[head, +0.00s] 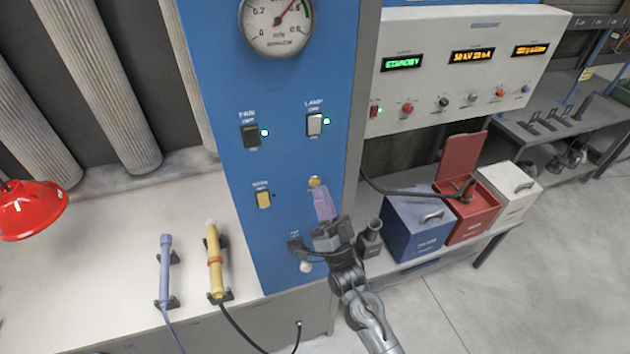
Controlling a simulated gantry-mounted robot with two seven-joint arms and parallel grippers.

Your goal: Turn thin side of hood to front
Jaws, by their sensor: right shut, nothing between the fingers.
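A narrow pale purple piece (324,203), which looks like the hood, is in front of the blue panel (285,160), just below a round brass-coloured knob or peg (314,182). It shows as a slim upright shape, tilted slightly. I cannot tell whether it hangs from the peg. My right gripper (322,226) is at its lower end, with the arm coming up from below. Its fingers are shut with nothing between them; they overlap the purple piece in the picture, and contact is unclear. My left gripper is not in view.
Left of the panel, a blue wand (165,270) and a yellow wand (214,262) rest in holders on a pale counter, near a red lamp (32,210). Right are blue (415,225), red (472,215) and white (510,190) boxes and a dark cup-like piece (370,240).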

